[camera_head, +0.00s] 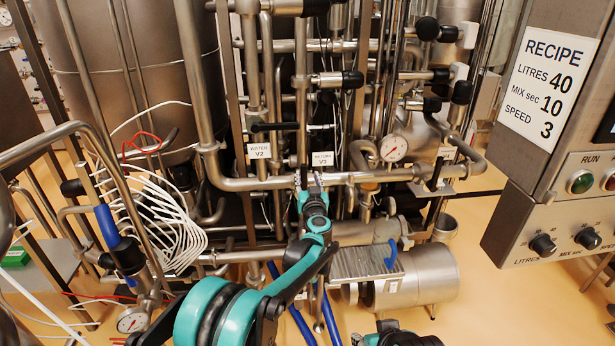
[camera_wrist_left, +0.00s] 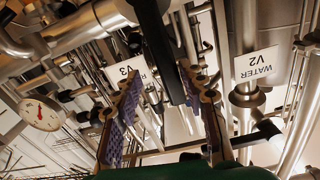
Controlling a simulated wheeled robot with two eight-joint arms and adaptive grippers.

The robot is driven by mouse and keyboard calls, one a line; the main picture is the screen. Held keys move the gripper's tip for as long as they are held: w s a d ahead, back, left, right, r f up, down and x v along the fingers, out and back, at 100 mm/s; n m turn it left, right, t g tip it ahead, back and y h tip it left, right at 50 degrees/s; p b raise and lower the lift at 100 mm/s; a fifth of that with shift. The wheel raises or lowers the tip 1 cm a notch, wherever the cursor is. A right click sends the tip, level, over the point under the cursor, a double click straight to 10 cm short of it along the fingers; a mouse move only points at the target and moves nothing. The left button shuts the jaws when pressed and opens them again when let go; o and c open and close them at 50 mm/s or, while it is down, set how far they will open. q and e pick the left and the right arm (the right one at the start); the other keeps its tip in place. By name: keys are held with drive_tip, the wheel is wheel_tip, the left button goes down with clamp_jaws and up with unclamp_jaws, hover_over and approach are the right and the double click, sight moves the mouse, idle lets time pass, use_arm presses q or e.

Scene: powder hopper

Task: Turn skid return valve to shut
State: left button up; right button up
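The white RETURN V3 tag (camera_head: 322,159) hangs on the pipework in the middle of the head view. It also shows in the left wrist view (camera_wrist_left: 127,76), upside down. My left gripper (camera_head: 309,178) is raised in front of the pipes, just below and left of this tag. In the left wrist view its two fingers (camera_wrist_left: 160,80) stand apart. A black bar-shaped handle (camera_wrist_left: 163,45) shows between them, with gaps on both sides; I cannot tell its depth. The V3 valve is largely hidden in the head view. My right gripper is not clearly seen; only a teal-and-black part of that arm shows at the bottom edge.
The WATER V2 tag (camera_head: 259,151) hangs to the left, below a level black handle (camera_head: 274,127). A pressure gauge (camera_head: 393,148) and crowded pipes stand close on the right. A control box (camera_head: 560,215) with a recipe sign (camera_head: 549,82) juts in at right.

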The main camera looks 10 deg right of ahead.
use_arm(q)
drive_tip(key=s, duration=1)
drive_tip(key=shift+s, duration=0.15)
drive_tip(key=shift+r, duration=0.1)
drive_tip(key=s+a+r+m+g+h, duration=0.1)
drive_tip(key=s+a+r+m+h, duration=0.2)
drive_tip(key=s+a+r+h, duration=0.5)
drive_tip(key=s+a+f+n+g+y, duration=0.1)
drive_tip(key=s+a+f, duration=0.4)
drive_tip(key=s, duration=0.5)
drive_tip(key=s+a+f+n+g+y, duration=0.2)
drive_tip(key=s+a+f+g+y, duration=0.2)
drive_tip(key=s+a, duration=0.4)
drive_tip(key=s+a+f+n+g+y, duration=0.1)
drive_tip(key=s+a+f+g+y, duration=0.2)
drive_tip(key=s+a+f+g, duration=0.2)
drive_tip(key=s+a+f, duration=0.1)
drive_tip(key=s+f, duration=0.2)
drive_tip(key=s, duration=0.4)
drive_tip(key=shift+s+a, duration=0.25)
drive_tip(key=shift+a, duration=0.1)
